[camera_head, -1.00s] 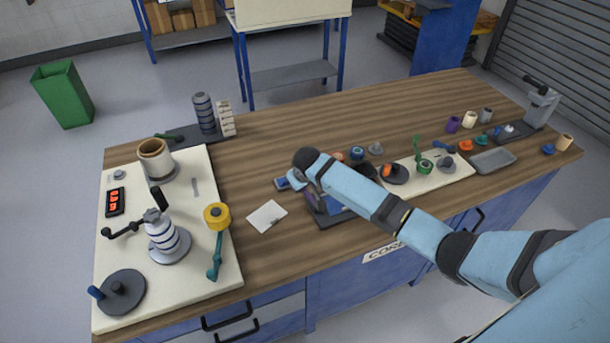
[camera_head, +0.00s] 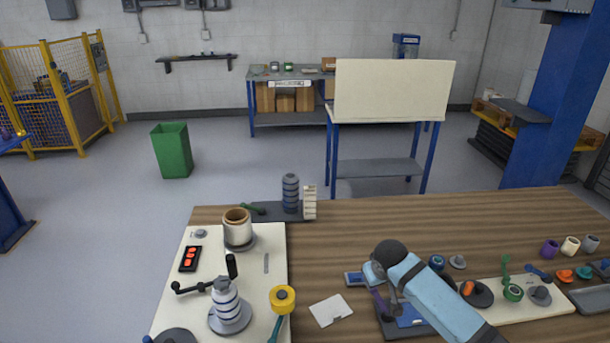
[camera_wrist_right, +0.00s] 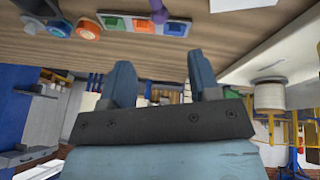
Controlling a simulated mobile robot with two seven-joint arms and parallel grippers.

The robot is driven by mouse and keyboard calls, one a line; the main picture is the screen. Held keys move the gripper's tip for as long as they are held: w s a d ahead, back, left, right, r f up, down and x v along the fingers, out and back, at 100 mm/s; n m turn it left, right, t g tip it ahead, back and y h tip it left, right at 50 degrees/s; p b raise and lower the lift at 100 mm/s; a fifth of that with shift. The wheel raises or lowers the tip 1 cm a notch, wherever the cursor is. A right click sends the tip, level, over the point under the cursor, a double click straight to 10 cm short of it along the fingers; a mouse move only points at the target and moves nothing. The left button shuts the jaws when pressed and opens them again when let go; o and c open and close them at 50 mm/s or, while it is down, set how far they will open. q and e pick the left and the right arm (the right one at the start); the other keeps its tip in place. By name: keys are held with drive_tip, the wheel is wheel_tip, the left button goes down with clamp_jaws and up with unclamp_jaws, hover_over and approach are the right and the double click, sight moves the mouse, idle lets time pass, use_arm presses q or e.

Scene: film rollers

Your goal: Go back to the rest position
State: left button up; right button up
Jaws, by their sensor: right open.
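My right arm comes in from the lower right in the head view and reaches over the wooden bench (camera_head: 350,235). Its wrist is bent, and my right gripper points down near a dark tray (camera_head: 392,325), largely hidden by the arm. In the right wrist view my right gripper (camera_wrist_right: 162,75) has its two blue fingers spread apart with nothing between them. A strip with orange, green and blue squares (camera_wrist_right: 146,25) and a purple piece (camera_wrist_right: 158,10) lie beyond the fingers. My left gripper is not in view.
A cream board (camera_head: 270,280) with a striped roller (camera_head: 227,303) and a yellow-headed tool (camera_head: 282,299) lies to the left. A white card (camera_head: 330,310) lies beside the arm. Small coloured parts and a cream mat (camera_head: 530,299) are to the right. The bench's back middle is clear.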

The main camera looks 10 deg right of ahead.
drive_tip(key=s+a+f+y, duration=0.1)
drive_tip(key=s+a+f, duration=0.1)
drive_tip(key=s+f, duration=0.1)
drive_tip(key=s+a+f+n+t+y, duration=0.1)
drive_tip(key=s+a+f, duration=0.2)
drive_tip(key=s, duration=0.3)
drive_tip(key=s+a+f+t+y, duration=0.1)
drive_tip(key=s+a+f, duration=0.2)
drive_tip(key=s+f, duration=0.1)
drive_tip(key=shift+s+a+n, duration=0.15)
drive_tip(key=shift+s+n, duration=0.1)
drive_tip(key=shift+n, duration=0.05)
drive_tip(key=s+a+t+y, duration=0.1)
drive_tip(key=s+a+t, duration=0.2)
drive_tip(key=s, duration=1.5)
drive_tip(key=shift+r+t+y, duration=0.25)
drive_tip(key=shift+t+y, duration=0.15)
drive_tip(key=shift+t, duration=0.2)
drive_tip(key=shift+d, duration=0.1)
